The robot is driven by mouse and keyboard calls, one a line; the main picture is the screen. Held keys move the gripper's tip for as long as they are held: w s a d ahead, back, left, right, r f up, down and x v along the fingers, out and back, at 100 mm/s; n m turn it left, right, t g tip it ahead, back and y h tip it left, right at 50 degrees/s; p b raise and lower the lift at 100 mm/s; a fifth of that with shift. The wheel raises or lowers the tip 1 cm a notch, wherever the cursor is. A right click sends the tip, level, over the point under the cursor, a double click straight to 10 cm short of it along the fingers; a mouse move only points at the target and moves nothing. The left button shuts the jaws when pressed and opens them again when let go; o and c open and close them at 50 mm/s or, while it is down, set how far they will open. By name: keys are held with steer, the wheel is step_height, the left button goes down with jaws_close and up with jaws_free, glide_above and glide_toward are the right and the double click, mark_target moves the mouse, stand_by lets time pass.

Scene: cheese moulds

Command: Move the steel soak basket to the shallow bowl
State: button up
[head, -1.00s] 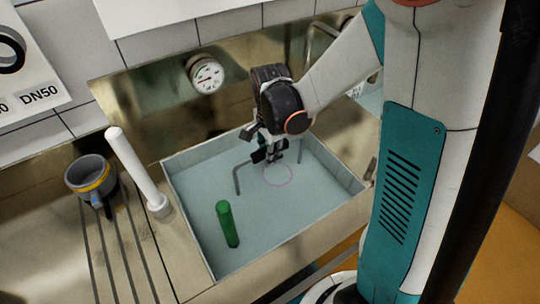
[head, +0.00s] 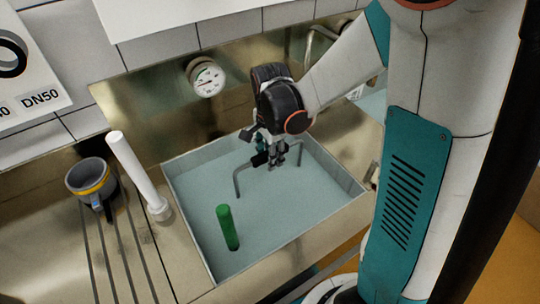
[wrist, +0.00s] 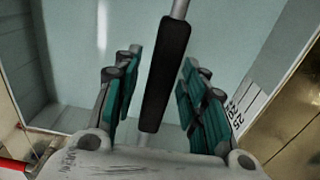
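The steel soak basket shows only as its handle, a grey bent rod (head: 237,183) rising from the pale blue liquid; its body cannot be made out. The handle's black grip also shows in the wrist view (wrist: 166,75). My gripper (head: 271,157) is low over the basin at this handle. In the wrist view, its teal-padded fingers (wrist: 163,100) stand apart on either side of the black grip, with narrow gaps visible. I cannot make out the shallow bowl in either view.
The square basin (head: 178,215) has raised walls around the handle. A green cylinder (head: 227,228) stands in its liquid. A white upright tube (head: 133,170) and a grey cup with a yellow band (head: 91,179) stand to the left. A gauge (head: 206,78) is on the back panel.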

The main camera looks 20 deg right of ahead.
step_height(320, 180, up, 10)
steer(key=p, duration=0.3)
steer(key=shift+r, duration=0.25)
steer(key=s+r+n+t, duration=0.7)
steer(key=s+r+n, duration=0.3)
steer(key=s+n, duration=0.3)
steer(key=shift+s+n, duration=0.25)
steer(key=shift+n, duration=1.15)
steer(key=shift+f, duration=0.1)
